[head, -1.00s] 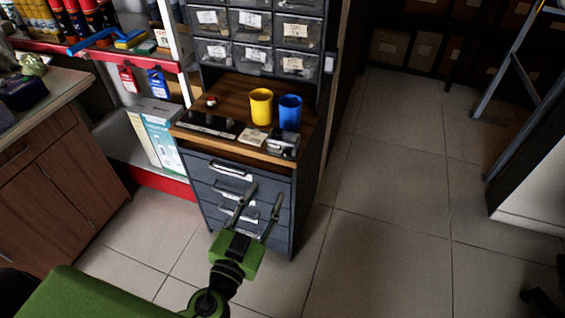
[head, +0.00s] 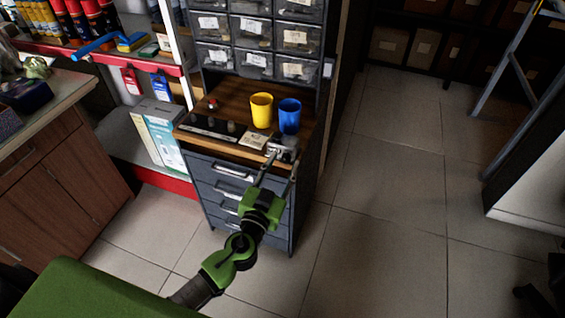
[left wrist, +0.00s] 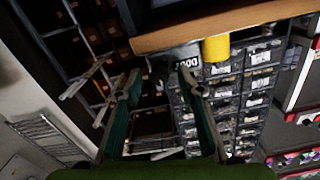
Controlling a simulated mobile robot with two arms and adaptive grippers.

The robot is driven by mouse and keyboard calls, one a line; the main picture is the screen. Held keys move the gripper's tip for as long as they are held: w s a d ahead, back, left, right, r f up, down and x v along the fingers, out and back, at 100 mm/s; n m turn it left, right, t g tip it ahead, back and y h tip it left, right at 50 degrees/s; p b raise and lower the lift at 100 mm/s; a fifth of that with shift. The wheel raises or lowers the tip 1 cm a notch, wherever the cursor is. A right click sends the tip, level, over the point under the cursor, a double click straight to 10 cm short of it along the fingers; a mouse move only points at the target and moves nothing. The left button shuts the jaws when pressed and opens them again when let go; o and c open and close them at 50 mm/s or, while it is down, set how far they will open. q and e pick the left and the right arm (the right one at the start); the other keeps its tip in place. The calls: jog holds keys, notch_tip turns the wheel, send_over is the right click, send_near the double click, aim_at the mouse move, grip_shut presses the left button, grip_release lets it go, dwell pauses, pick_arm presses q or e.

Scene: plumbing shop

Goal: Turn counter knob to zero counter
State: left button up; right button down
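The counter (head: 283,143) is a small metallic device at the front right corner of the wooden top. In the left wrist view it is a grey block (left wrist: 180,54) with white digits that look like zeros; the first is unclear. I cannot make out its knob. My left gripper (head: 281,161) is open and empty, its two fingertips just in front of and below the counter. In the left wrist view the open fingers (left wrist: 158,83) point toward the counter, with the right finger nearest it. I cannot tell if they touch. My right gripper is not in view.
A yellow cup (head: 261,110) and a blue cup (head: 289,116) stand behind the counter on the wooden top (head: 236,92). A dark tray (head: 205,128) lies to the left. Grey drawers (head: 225,185) are below. Floor (head: 385,190) to the right is clear.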

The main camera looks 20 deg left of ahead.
pick_arm(q)
jog(key=shift+w, duration=0.15)
grip_shut()
